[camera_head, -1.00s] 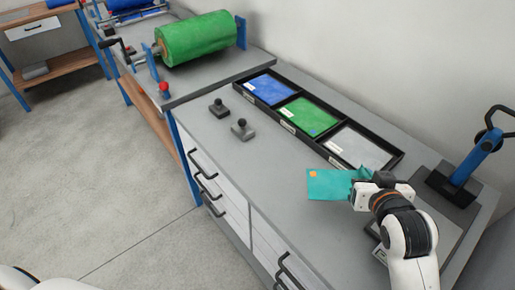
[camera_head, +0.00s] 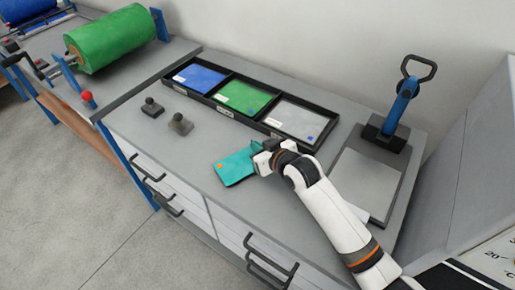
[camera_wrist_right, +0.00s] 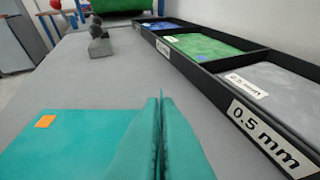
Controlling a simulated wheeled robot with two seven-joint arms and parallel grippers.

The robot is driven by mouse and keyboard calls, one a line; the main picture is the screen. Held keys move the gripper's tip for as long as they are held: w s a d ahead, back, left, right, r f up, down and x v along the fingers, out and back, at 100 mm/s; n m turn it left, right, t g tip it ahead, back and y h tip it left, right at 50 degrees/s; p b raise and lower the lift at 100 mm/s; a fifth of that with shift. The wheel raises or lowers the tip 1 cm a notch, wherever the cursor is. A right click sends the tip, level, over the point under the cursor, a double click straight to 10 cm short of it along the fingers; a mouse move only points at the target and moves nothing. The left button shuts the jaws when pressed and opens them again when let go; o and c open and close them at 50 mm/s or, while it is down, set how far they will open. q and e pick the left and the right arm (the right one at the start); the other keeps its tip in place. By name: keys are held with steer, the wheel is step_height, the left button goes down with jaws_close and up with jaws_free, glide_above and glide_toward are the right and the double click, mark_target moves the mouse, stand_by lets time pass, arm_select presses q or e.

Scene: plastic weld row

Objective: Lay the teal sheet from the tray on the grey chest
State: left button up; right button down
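The teal sheet (camera_head: 235,167) has a small orange mark on one corner. My right gripper (camera_head: 262,158) is shut on its edge near the tray; the sheet also shows flat at the left of the right wrist view (camera_wrist_right: 70,145). The sheet is over the grey top of the drawer chest (camera_head: 197,150), in front of the tray. I cannot tell whether it touches the top. The black tray (camera_head: 248,121) has three compartments, with blue, green and grey sheets in them. My left gripper is not in view.
Two small dark knobbed weights (camera_head: 180,124) stand left of the sheet. A blue-handled press (camera_head: 397,108) with a grey plate (camera_head: 366,181) stands to the right. A green roll (camera_head: 117,38) is on the bench at upper left. The chest top between weights and sheet is clear.

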steer(key=shift+f, duration=0.5)
steer(key=shift+f, duration=0.1)
steer(key=c, duration=1.7)
jaws_free()
steer(key=shift+s+d+r, duration=0.15)
steer(key=shift+r, duration=0.05)
steer(key=v, duration=1.1)
steer(key=shift+s+r, duration=0.1)
steer(key=shift+s, duration=0.15)
